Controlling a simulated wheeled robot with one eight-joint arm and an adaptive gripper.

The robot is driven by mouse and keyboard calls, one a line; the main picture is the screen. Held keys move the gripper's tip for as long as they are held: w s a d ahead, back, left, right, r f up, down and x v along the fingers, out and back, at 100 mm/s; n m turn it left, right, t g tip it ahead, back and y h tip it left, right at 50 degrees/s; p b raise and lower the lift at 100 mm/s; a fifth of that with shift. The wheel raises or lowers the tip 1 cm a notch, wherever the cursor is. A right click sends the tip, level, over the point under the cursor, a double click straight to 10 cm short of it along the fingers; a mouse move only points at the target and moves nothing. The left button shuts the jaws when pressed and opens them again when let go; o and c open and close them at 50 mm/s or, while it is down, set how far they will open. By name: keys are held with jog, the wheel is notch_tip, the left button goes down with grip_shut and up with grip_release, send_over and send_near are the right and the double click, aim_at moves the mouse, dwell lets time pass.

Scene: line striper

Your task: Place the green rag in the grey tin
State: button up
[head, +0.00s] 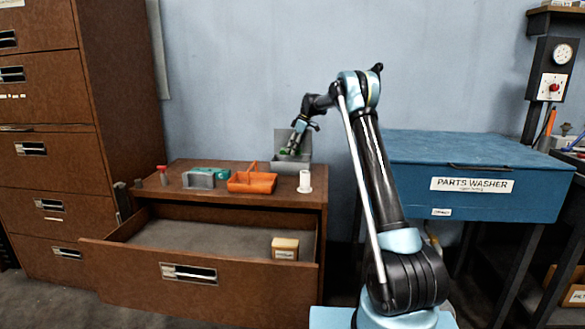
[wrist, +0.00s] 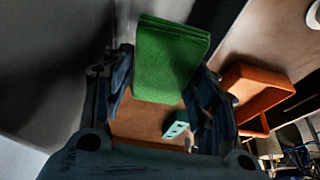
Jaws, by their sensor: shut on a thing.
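The green rag (head: 288,151) is a folded green block held between the fingers of my gripper (head: 291,147). In the wrist view the rag (wrist: 172,58) stands out between the two dark fingers of my gripper (wrist: 163,88). The grey tin (head: 293,165) stands at the back right of the brown cabinet top, with a tall grey panel rising behind it. The rag is at or just above the tin's opening in the head view; whether it touches the tin I cannot tell. Grey surfaces fill the left of the wrist view.
On the cabinet top are an orange divided tray (head: 252,184), a white cylinder (head: 305,182), a grey holder (head: 197,181), a teal item (head: 222,172) and a red-topped item (head: 162,175). The drawer (head: 190,271) below is open with a small tan box (head: 285,247). A blue parts washer (head: 480,170) stands right.

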jog(key=shift+f, duration=4.65)
jog(key=o, duration=0.7)
jog(key=shift+c, duration=0.2)
